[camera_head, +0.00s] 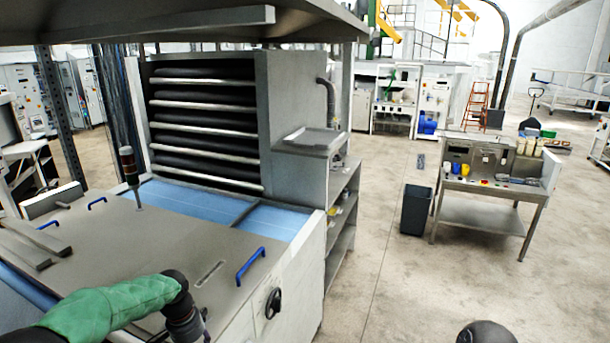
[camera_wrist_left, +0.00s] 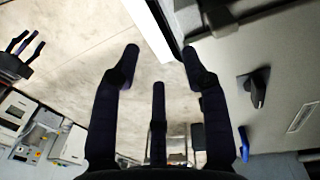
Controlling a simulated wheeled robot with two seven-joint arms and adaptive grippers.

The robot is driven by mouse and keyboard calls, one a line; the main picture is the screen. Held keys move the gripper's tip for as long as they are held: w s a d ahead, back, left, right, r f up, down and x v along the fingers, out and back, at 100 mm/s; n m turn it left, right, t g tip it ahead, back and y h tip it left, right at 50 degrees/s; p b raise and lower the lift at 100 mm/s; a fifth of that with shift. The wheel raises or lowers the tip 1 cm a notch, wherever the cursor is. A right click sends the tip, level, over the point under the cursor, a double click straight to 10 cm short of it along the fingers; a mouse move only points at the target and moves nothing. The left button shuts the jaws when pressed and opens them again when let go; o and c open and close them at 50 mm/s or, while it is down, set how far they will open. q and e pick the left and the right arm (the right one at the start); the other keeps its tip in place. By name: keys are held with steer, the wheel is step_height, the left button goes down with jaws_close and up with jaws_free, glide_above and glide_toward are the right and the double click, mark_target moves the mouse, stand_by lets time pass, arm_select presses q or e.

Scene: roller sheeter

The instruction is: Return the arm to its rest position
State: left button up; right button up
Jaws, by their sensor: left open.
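My left arm, in a green sleeve (camera_head: 110,308), comes in from the lower left over the front of the roller sheeter's grey top (camera_head: 150,250). Its gripper is mostly cut off at the bottom of the head view. In the left wrist view my left gripper (camera_wrist_left: 160,58) has its dark fingers spread, with nothing between them. Concrete floor shows behind the fingers, and the machine's side is at the right. My right gripper (camera_wrist_left: 24,44) shows small at the left edge of the left wrist view, fingers apart and empty.
The machine has blue handles (camera_head: 250,265) and a dark knob (camera_head: 273,303) near my left arm. It also has a stack of rollers (camera_head: 205,120). A dark bin (camera_head: 415,209) stands beside a metal workbench (camera_head: 480,212).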

arm_select(q)
steer(key=s+d+f+n+h, duration=0.1)
steer(key=s+d+f, duration=0.35)
steer(key=f, duration=0.45)
steer(key=s+d+f+n+h, duration=0.1)
steer(key=s+d+f, duration=0.3)
steer(key=f, duration=0.5)
steer(key=s+d+f+n+h, duration=0.1)
steer(key=s+d+f+n, duration=0.3)
steer(key=s, duration=0.5)
steer(key=s+d+f+n, duration=0.2)
steer(key=s+d+f, duration=0.2)
steer(key=s+f, duration=0.4)
step_height(320, 180, down, 20)
steer(key=w+d+m+b, duration=0.1)
steer(key=b, duration=2.2)
steer(key=shift+d+f, duration=0.25)
steer(key=shift+d, duration=0.15)
